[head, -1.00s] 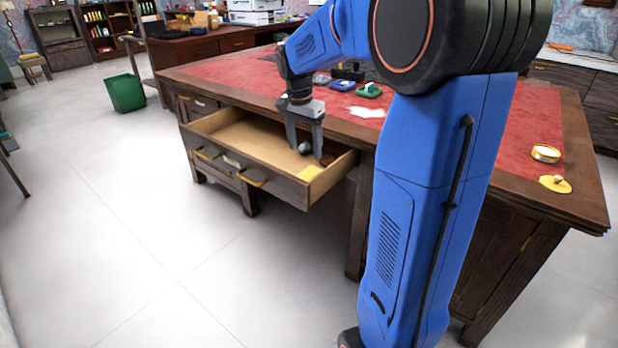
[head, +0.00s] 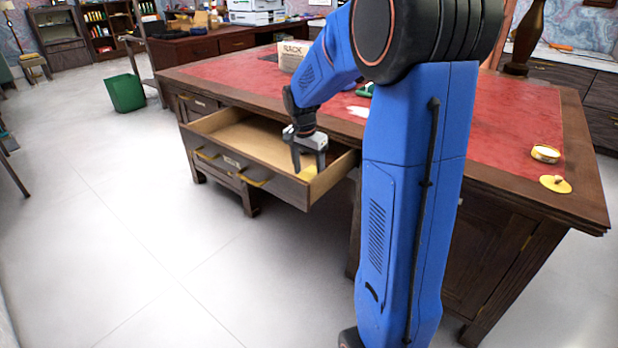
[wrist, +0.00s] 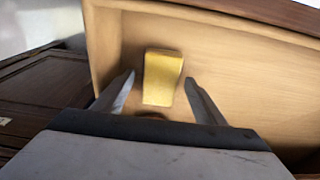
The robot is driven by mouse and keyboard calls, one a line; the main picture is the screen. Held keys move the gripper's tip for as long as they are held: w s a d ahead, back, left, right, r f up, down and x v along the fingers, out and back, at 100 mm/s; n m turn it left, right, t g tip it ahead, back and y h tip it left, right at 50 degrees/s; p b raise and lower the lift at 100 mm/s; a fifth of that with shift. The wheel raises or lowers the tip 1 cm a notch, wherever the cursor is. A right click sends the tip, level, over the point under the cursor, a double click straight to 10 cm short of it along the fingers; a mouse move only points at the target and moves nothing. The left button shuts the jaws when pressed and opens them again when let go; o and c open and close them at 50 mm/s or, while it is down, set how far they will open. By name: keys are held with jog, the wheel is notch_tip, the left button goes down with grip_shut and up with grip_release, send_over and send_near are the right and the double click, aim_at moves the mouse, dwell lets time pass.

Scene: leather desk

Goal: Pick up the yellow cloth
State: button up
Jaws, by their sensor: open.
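The yellow cloth (wrist: 162,77) lies folded as a small block on the light wood floor of the open drawer. In the head view the cloth (head: 308,172) shows near the drawer's front right corner, partly hidden by my gripper. My gripper (head: 309,172) is open and points down into the drawer. In the wrist view the two fingers of my gripper (wrist: 162,88) stand apart on the left and right of the cloth, and I see no contact with it.
The open drawer (head: 283,186) has raised walls close around my gripper. The desk top (head: 520,120) with red leather is behind and above it. The floor in front is clear.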

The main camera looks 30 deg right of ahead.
aim_at(309, 173)
jog(key=c, duration=1.2)
jog(key=shift+r, duration=0.15)
notch_tip(309, 173, up, 10)
jog(key=shift+f, duration=0.1)
